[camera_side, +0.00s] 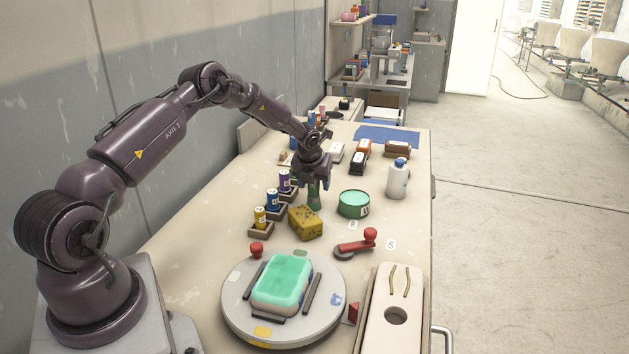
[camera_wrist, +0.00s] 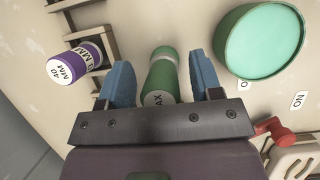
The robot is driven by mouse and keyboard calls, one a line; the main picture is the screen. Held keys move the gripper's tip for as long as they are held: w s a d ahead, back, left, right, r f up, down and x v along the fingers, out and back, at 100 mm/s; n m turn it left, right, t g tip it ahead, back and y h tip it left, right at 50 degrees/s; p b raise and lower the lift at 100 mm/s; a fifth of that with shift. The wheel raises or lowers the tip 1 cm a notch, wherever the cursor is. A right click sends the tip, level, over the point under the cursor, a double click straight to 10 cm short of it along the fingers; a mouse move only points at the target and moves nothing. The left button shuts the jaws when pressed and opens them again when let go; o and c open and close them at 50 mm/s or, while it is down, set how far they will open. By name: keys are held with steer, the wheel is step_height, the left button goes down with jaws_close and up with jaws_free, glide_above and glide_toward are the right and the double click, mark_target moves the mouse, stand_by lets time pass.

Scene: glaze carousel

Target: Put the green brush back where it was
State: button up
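The green brush (camera_side: 315,195), a short green cylinder, stands on the bench beneath my gripper (camera_side: 314,183) in the side view. In the wrist view the green brush (camera_wrist: 162,78) has a white end lettered "AX" and lies between my two blue fingers (camera_wrist: 163,82). A gap shows on each side of it, so my gripper is open around it and not clamped. A purple brush marked 40 MM (camera_wrist: 78,64) sits in a wooden holder (camera_wrist: 98,42). Blue (camera_side: 273,199) and yellow (camera_side: 260,217) brushes stand in similar holders.
A green tub (camera_side: 354,204) stands just right of the brush and a yellow sponge (camera_side: 305,222) just in front. A turntable (camera_side: 237,312) carries a green-glazed block (camera_side: 282,279). A red-handled tool (camera_side: 357,242) and a white bottle (camera_side: 397,180) are to the right.

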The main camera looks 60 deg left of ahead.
steer(key=shift+r, duration=0.1)
steer(key=s+d+r+n, duration=0.25)
steer(key=d+r, duration=0.25)
steer(key=r, duration=0.5)
steer(key=s+d+r+n, duration=0.25)
steer(key=d+r, duration=0.35)
steer(key=r, duration=0.4)
steer(key=s+d+r+n+t, duration=0.1)
steer(key=s+d+r+n, duration=0.6)
steer(key=s+d+r, duration=0.15)
steer(key=s+d+n+h, duration=0.1)
steer(key=s+d+n, duration=0.4)
steer(key=s+n, duration=0.2)
steer(key=s+d+n+t+h, duration=0.1)
steer(key=s+d+n+h, duration=0.1)
steer(key=s+d+n, duration=0.4)
steer(key=s+n, duration=0.2)
steer(key=s, duration=0.2)
steer(key=shift+s+d+r, duration=0.25)
steer(key=shift+s+r, duration=0.05)
steer(key=shift+s, duration=0.05)
